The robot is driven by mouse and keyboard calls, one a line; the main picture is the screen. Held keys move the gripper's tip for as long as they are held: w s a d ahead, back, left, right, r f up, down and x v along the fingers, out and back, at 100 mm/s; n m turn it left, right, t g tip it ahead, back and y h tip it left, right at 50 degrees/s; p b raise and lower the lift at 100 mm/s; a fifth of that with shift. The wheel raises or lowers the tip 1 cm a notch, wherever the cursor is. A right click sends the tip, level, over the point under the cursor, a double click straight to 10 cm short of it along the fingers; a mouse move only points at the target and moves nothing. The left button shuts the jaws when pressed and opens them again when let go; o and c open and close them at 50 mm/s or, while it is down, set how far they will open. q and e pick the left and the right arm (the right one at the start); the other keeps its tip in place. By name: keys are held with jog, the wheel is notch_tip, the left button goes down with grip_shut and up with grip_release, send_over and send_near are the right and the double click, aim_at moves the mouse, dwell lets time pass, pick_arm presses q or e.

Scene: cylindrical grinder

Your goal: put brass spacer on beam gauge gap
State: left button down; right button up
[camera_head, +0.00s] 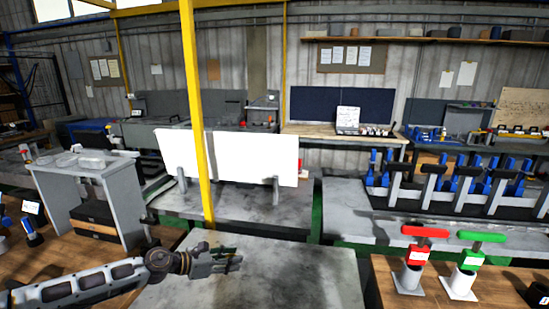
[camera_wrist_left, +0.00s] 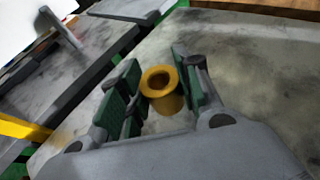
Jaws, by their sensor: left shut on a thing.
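The brass spacer (camera_wrist_left: 166,101) is a short, flanged hollow ring, seen in the left wrist view between the green-padded fingers of my left gripper (camera_wrist_left: 154,68). The gripper is shut on it, with the open bore facing the camera. In the head view my left gripper (camera_head: 236,263) is over the grey bench top (camera_head: 290,272) at the bottom centre; the spacer is too small to make out there. I cannot identify the beam gauge gap with certainty in either view. My right gripper is not in view.
A yellow post (camera_head: 197,120) rises behind the gripper. A long white panel (camera_head: 250,157) stands on grey supports beyond it. A grey bridge-shaped stand (camera_head: 122,195) is at left. Red (camera_head: 412,262) and green (camera_head: 468,262) handled gauges stand at right. The bench top around the gripper is clear.

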pick_arm(q)
jog(key=shift+w+a+r+n+t+y, duration=1.25)
jog(key=shift+r+n+y, duration=0.7)
jog(key=shift+r, duration=3.3)
jog(key=shift+w+a+r+n+t+y, duration=0.9)
jog(key=shift+r+n+t+y, duration=1)
jog(key=shift+r, duration=3.35)
jog(key=s+a+f+n+y, duration=0.1)
jog(key=s+f, duration=0.4)
jog(key=f, duration=0.4)
jog(key=s+a+f+n+y, duration=0.1)
jog(key=s+f, duration=0.5)
jog(key=f, duration=0.4)
jog(key=s+a+f+n+y, duration=0.1)
jog(key=s+f, duration=0.5)
jog(key=f, duration=0.4)
jog(key=shift+s+a+n+y, duration=0.1)
jog(key=shift+a+n+y, duration=0.05)
jog(key=shift+n+y, duration=0.15)
jog(key=shift+s+f, duration=0.55)
jog(key=shift+f, duration=0.2)
